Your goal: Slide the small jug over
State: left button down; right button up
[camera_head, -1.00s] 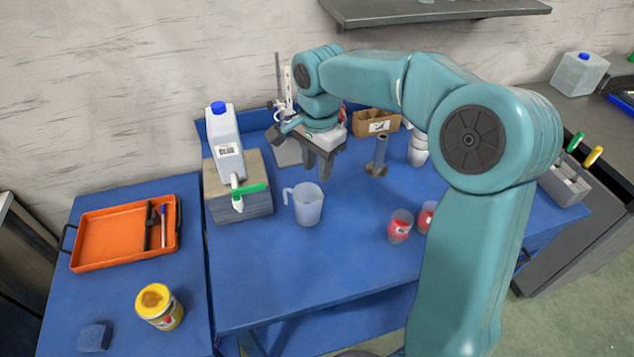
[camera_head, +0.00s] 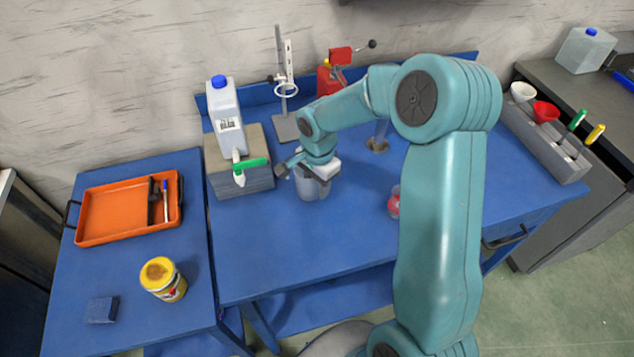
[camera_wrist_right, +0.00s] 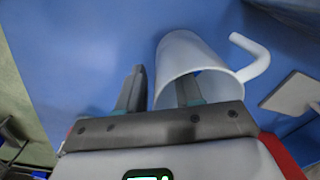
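The small jug (camera_head: 312,190), whitish and translucent, stands upright on the blue table, right of the grey block. My right gripper (camera_head: 319,172) is over its top in the head view and hides its rim and handle; the fingertips are hidden there. In the right wrist view the jug (camera_wrist_right: 186,56) shows its open mouth, with the handle to the right. The right gripper (camera_wrist_right: 158,90) is open: one finger reaches into the mouth, the other is outside the wall, with a gap visible. My left gripper is not in view.
A white jug with a blue cap (camera_head: 226,112) and green tap stands on a grey block (camera_head: 257,178) left of the small jug. A ring stand (camera_head: 284,128) is behind. A red-filled cup (camera_head: 394,204) is to the right, partly behind my arm. The table's front is clear.

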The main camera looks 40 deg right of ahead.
grip_shut()
dwell(0.3)
